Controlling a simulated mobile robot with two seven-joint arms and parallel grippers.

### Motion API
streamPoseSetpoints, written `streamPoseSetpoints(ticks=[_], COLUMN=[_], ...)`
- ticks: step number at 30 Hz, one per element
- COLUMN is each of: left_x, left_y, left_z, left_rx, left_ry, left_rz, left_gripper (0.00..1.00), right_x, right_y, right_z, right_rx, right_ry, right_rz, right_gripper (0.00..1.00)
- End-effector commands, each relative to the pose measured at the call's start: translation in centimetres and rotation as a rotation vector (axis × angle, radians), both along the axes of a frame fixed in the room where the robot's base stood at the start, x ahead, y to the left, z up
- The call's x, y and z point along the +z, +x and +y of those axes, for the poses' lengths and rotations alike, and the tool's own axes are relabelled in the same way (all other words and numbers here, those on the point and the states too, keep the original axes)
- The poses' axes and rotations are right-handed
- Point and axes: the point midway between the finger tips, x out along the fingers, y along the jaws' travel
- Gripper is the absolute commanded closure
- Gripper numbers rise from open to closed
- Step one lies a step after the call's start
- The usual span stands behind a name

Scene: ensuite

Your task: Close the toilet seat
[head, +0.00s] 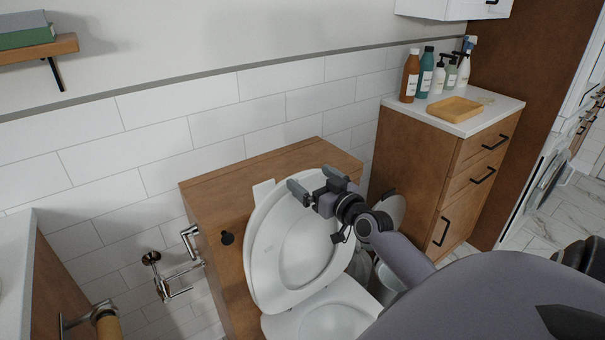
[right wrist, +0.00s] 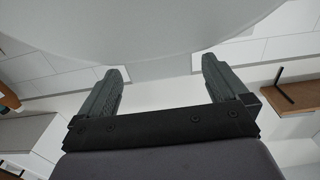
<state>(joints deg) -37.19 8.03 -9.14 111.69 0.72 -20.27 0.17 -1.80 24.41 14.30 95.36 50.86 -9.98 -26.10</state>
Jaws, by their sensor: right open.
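The white toilet seat (head: 262,255) stands raised, leaning back toward the wooden cistern box (head: 215,200). The toilet bowl (head: 325,322) is below it, partly cut off by the frame and partly hidden by my arm. My right gripper (head: 312,184) is open and empty, with its fingers at the top edge of the raised seat. I cannot tell whether they touch it. In the right wrist view, the two fingers (right wrist: 158,82) are spread wide below a large white curved surface (right wrist: 160,25), likely the raised seat or lid. My left gripper is not in view.
A wooden cabinet (head: 410,165) with bottles and a tan tray (head: 455,108) stands right of the toilet. A metal paper holder (head: 178,280) is on the left wall side. A counter (head: 15,270) is at far left. A wall shelf (head: 40,48) hangs upper left.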

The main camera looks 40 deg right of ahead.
Motion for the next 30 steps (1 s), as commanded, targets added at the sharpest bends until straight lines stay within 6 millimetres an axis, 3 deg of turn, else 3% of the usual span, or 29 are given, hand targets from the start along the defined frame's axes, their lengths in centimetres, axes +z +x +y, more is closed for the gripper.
streamPoseSetpoints(ticks=[9, 20, 21, 22, 27, 28, 30], left_x=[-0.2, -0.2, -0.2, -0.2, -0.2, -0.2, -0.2], left_y=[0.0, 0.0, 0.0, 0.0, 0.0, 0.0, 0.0], left_z=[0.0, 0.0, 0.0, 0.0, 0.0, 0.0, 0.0], left_rx=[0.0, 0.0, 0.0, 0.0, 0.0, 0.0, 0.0], left_ry=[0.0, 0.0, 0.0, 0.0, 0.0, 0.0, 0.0], left_rz=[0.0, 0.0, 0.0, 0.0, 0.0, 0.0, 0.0], left_gripper=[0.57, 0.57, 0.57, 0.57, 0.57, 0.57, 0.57], right_x=[0.0, 0.0, 0.0, 0.0, 0.0, 0.0, 0.0], right_y=[3.1, 3.6, 3.6, 3.6, 3.6, 3.6, 3.6], right_z=[-0.4, -0.4, -0.4, -0.4, -0.4, -0.4, -0.4], right_rx=[0.001, 0.001, 0.001, 0.001, 0.001, 0.001, 0.001], right_ry=[0.0, -0.001, -0.001, -0.001, 0.0, 0.0, 0.0], right_rz=[0.0, 0.001, 0.001, 0.001, 0.001, 0.001, 0.001], right_gripper=[0.0, 0.0, 0.03, 0.13, 0.68, 0.76, 0.76])
